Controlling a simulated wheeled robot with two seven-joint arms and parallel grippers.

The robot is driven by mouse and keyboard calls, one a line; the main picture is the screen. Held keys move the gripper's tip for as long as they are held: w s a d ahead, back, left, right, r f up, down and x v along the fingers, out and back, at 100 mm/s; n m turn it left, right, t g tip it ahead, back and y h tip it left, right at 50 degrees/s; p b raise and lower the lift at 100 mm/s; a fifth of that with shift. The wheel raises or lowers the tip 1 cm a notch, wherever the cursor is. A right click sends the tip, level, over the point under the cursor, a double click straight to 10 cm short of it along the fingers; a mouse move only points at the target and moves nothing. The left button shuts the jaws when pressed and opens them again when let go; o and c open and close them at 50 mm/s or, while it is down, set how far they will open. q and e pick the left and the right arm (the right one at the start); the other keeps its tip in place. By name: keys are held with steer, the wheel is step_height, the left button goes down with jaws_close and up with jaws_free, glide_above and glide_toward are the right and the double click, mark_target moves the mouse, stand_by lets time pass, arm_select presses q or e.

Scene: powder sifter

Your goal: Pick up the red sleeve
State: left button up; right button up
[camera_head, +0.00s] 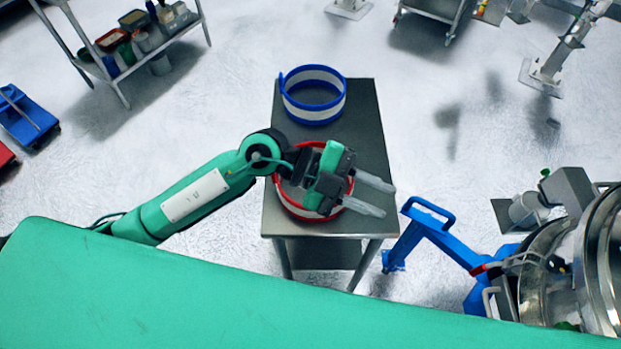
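The red sleeve (286,207) is a ring with red edges and a pale band. It sits on the near half of a narrow grey metal table (368,112). My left gripper (376,195) is above the sleeve and covers much of its middle and right side. Its two pale fingers point right, spread apart with a gap between them, and their tips reach past the sleeve's right edge. I see nothing between the fingers. My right gripper is not in view.
A blue-and-white ring (313,95) sits on the table's far half. A blue frame (437,240) and a steel machine (560,262) stand to the right. A shelf cart (125,75) with containers is at upper left. Open floor lies left and right of the table.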

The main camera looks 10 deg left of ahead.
arm_select(q)
steer(key=w+a+f+y, duration=0.1)
steer(key=a+f+y, duration=0.35)
steer(key=f, duration=0.25)
steer(key=n+t+y, duration=0.2)
steer(key=n+y, duration=0.2)
steer(key=y, duration=0.7)
glide_toward(287, 210)
steer(key=shift+s+a+f+p, duration=0.2)
steer(key=shift+a+f+p, duration=0.35)
steer(key=shift+p, duration=0.5)
steer(key=shift+d+f, duration=0.1)
steer(key=shift+f, duration=0.3)
steer(key=shift+w+d+f+p, duration=0.1)
steer(key=shift+f+p, duration=0.35)
steer(key=shift+p, duration=0.05)
steer(key=f, duration=0.1)
steer(key=f+p, duration=0.1)
steer(key=f, duration=0.1)
steer(key=shift+w+d+f+p, duration=0.15)
steer(key=shift+d+f+p, duration=0.05)
steer(key=shift+p, duration=0.1)
steer(key=shift+f, duration=0.5)
jaws_close()
